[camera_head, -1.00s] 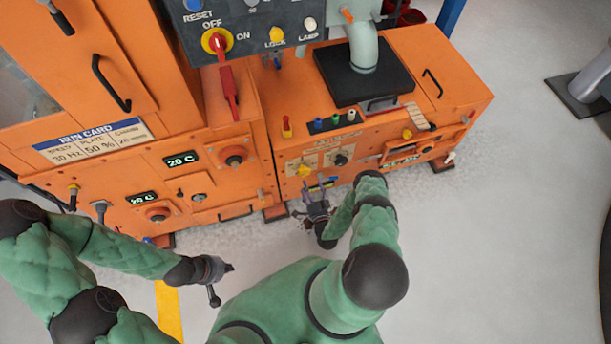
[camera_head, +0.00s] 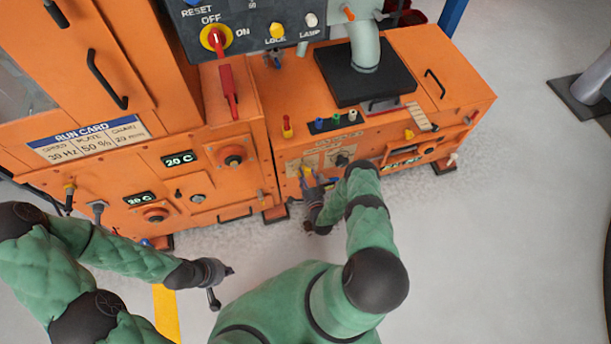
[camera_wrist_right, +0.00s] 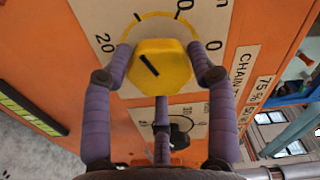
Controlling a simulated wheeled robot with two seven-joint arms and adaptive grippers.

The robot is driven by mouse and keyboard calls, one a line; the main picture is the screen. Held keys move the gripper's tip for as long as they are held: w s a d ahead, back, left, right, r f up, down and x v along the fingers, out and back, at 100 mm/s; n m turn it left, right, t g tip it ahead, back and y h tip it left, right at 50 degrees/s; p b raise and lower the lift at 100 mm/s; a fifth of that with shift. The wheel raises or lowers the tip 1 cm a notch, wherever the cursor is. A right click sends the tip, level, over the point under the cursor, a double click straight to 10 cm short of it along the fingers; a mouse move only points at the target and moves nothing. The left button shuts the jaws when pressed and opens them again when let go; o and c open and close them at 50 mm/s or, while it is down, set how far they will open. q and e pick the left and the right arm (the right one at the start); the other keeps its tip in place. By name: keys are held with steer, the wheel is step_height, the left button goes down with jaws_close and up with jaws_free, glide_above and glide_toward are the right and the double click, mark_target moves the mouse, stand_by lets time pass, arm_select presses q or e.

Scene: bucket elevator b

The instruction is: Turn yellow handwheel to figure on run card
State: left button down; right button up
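The yellow handwheel (camera_wrist_right: 158,66) is a faceted knob with a black line pointing to the upper left in the right wrist view. Its pale dial plate has a 20 at left and a 0 at right. My right gripper (camera_wrist_right: 160,52) straddles the knob, a fingertip against each side with no clear gap. In the head view my right gripper (camera_head: 311,192) is at the low orange panel, with the handwheel mostly hidden. The run card (camera_head: 88,141) shows 30 Hz, 50 % and what looks like 20 mm. My left gripper (camera_head: 219,284) is open and empty, away from the machine.
A second dial with a black knob (camera_wrist_right: 180,130) lies close to the handwheel. A red-handled switch (camera_head: 215,39) and a red lever (camera_head: 229,88) are above. Lit displays (camera_head: 180,160) are on the left cabinet. The floor at right (camera_head: 490,240) is clear.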

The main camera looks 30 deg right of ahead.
steer(key=shift+n, duration=0.3)
steer(key=shift+c, duration=0.2)
steer(key=shift+n, duration=4.2)
steer(key=o, duration=1.1)
